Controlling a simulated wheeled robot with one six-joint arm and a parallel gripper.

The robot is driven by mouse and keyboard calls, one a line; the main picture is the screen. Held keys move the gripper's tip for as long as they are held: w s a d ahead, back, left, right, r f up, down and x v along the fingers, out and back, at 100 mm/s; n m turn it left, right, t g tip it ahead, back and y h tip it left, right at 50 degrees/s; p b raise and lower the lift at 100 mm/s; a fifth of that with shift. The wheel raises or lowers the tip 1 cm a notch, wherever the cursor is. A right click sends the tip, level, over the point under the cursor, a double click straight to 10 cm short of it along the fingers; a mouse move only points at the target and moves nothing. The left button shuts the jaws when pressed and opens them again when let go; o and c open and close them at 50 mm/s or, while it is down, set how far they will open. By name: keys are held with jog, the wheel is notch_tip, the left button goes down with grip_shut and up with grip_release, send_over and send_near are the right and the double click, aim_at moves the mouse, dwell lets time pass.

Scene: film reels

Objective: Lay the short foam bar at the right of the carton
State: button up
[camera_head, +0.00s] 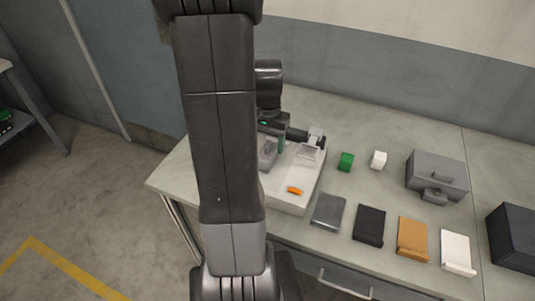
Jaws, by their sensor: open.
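A white, low box (287,204), which may be the carton, stands on the table just right of my arm, its left part hidden by the arm. A small orange piece (294,190) lies on it near the front; I cannot tell if this is the foam bar. A grey block (268,152) shows at its left, partly behind my arm. My gripper (314,147) is over the far right part of the white box. It is open; its fingers are small, and I cannot make out anything between them.
A green block (346,161) and a white block (378,159) stand right of the box. A grey case (437,172) is behind grey (328,211), black (369,225), orange (412,238) and white (457,252) flat pieces. A dark box (515,238) is at right. Table gaps are clear.

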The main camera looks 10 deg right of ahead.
jog(key=shift+f, duration=0.7)
jog(key=c, duration=1.1)
jog(key=shift+r, duration=0.15)
jog(key=shift+c, duration=0.2)
